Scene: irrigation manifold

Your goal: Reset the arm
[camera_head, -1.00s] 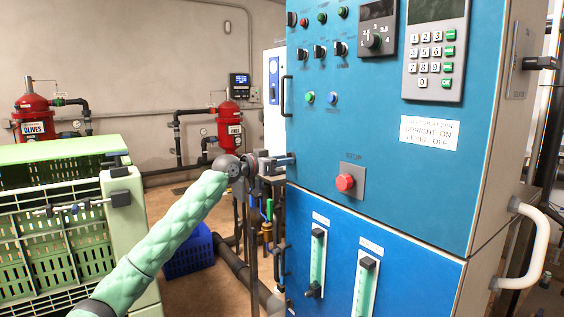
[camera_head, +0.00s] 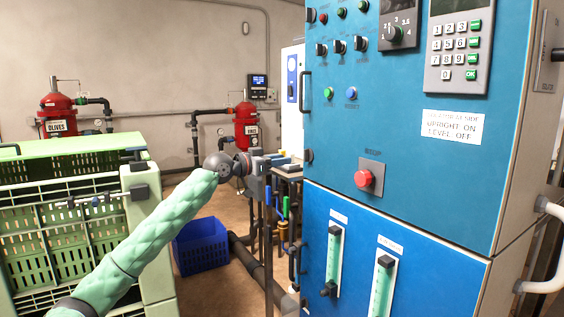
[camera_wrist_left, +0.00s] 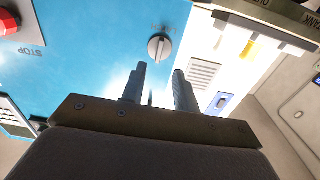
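My left arm, in a green padded sleeve, reaches forward from the lower left in the head view. Its gripper (camera_head: 284,161) is at the left front edge of the blue control cabinet (camera_head: 420,200). In the left wrist view, the two dark fingers of the left gripper (camera_wrist_left: 159,86) stand apart with nothing visible between them. They point toward a blue panel with a silver round knob (camera_wrist_left: 159,47) beyond the fingertips. Whether they touch the panel cannot be told. My right gripper is not in view.
Green crates (camera_head: 70,225) stand at the left, close to my left arm. A blue crate (camera_head: 201,246) is on the floor behind the arm. Red filter tanks (camera_head: 58,116) and pipes line the back wall. A white handle (camera_head: 545,245) sticks out at the cabinet's right side.

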